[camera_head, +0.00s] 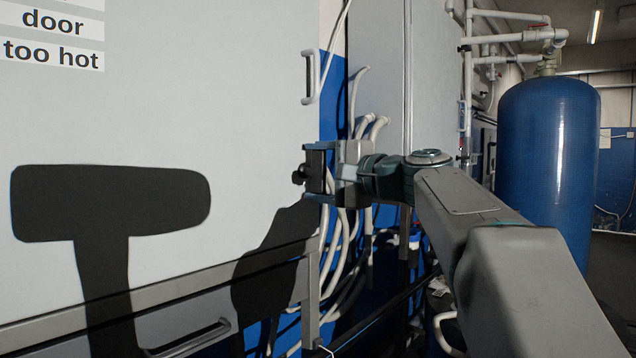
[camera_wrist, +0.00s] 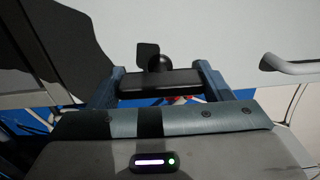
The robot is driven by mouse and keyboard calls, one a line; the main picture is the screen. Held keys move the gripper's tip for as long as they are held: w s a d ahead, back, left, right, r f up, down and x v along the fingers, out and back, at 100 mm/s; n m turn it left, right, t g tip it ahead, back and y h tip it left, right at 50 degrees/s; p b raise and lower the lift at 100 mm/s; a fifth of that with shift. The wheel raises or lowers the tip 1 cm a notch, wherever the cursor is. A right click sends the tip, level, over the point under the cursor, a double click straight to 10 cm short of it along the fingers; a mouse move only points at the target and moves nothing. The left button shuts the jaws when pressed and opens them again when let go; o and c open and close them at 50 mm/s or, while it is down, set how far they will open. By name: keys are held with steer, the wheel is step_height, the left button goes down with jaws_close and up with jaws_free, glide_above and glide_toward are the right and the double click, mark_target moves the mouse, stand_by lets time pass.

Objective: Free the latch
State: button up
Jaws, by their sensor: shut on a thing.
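The latch shows in the wrist view as a dark bar (camera_wrist: 160,84) with a round black knob (camera_wrist: 160,63) beyond it, near the pale cabinet door (camera_wrist: 230,30). My gripper (camera_wrist: 158,78) has one finger at each end of the bar and is shut on it. In the head view, my gripper (camera_head: 318,172) is at the right edge of the white door (camera_head: 200,110), around the black latch block (camera_head: 315,172). The knob (camera_head: 298,175) sticks out to its left. The fingers and shadow partly hide the latch, and its contact with the door is unclear.
A pale handle (camera_head: 311,78) is above my gripper; another handle (camera_head: 190,339) is low on the front. White hoses (camera_head: 337,245) hang behind my gripper. A large blue tank (camera_head: 547,150) stands at right. Printed labels (camera_head: 52,38) are at the upper left.

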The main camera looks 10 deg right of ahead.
stand_by(0.5)
steer(key=o, duration=1)
steer(key=shift+a, duration=0.1)
steer(key=v, duration=1.4)
